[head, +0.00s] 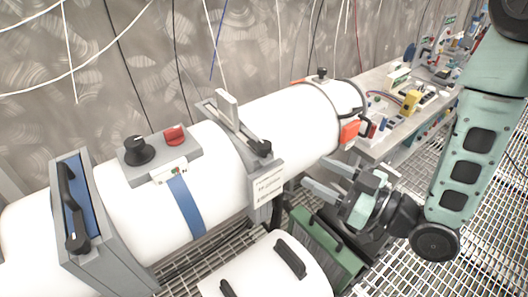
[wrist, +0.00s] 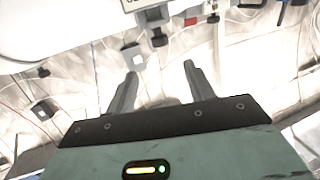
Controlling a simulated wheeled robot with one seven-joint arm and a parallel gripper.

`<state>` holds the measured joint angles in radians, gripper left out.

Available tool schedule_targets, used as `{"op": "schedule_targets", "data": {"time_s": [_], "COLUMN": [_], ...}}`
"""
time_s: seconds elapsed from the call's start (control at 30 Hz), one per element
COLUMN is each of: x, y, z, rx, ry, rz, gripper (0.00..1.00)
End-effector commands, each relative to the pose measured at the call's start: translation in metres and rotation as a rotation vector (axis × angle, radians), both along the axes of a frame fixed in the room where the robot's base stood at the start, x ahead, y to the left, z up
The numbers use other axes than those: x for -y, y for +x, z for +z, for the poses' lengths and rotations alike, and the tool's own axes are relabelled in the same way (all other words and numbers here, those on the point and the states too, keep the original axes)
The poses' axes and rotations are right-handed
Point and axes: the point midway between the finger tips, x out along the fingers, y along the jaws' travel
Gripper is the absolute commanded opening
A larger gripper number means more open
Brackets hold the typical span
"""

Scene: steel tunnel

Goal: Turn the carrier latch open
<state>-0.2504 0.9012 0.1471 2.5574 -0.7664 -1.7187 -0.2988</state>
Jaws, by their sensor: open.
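A long white cylinder (head: 215,155) runs across the head view. A grey bracket with a bar and a black-ended lever (head: 244,128) straddles its middle. An orange latch-like piece (head: 350,131) with a dark handle sits at its right end. A grey frame with a blue panel and black handle (head: 72,215) stands at the left. No part is marked as the carrier latch, so I cannot tell which it is. My gripper (head: 316,177) is open and empty, in front of the cylinder, below its right part. Both fingers also show in the wrist view (wrist: 160,70), touching nothing visible.
A grey panel carries a black knob (head: 138,151) and a red switch (head: 174,135). A white rounded body with black handles (head: 268,270) and a green crate (head: 325,247) lie below. A cluttered workbench (head: 385,79) stands at the right back. Grated floor shows at the lower right.

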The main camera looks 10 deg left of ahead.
Motion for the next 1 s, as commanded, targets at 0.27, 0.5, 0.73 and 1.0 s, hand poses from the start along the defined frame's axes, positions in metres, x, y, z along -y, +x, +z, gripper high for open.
{"op": "schedule_targets", "data": {"time_s": [0.27,0.5,0.73,1.0], "x": [-0.026,-0.061,-0.099,-0.127], "y": [0.012,0.029,0.049,0.064], "z": [-0.005,0.004,0.004,0.002], "rx": [0.004,-0.002,0.000,-0.001], "ry": [0.000,0.001,0.000,0.000], "rz": [0.003,0.002,0.002,0.000], "gripper": [0.53,0.53,0.53,0.53]}}
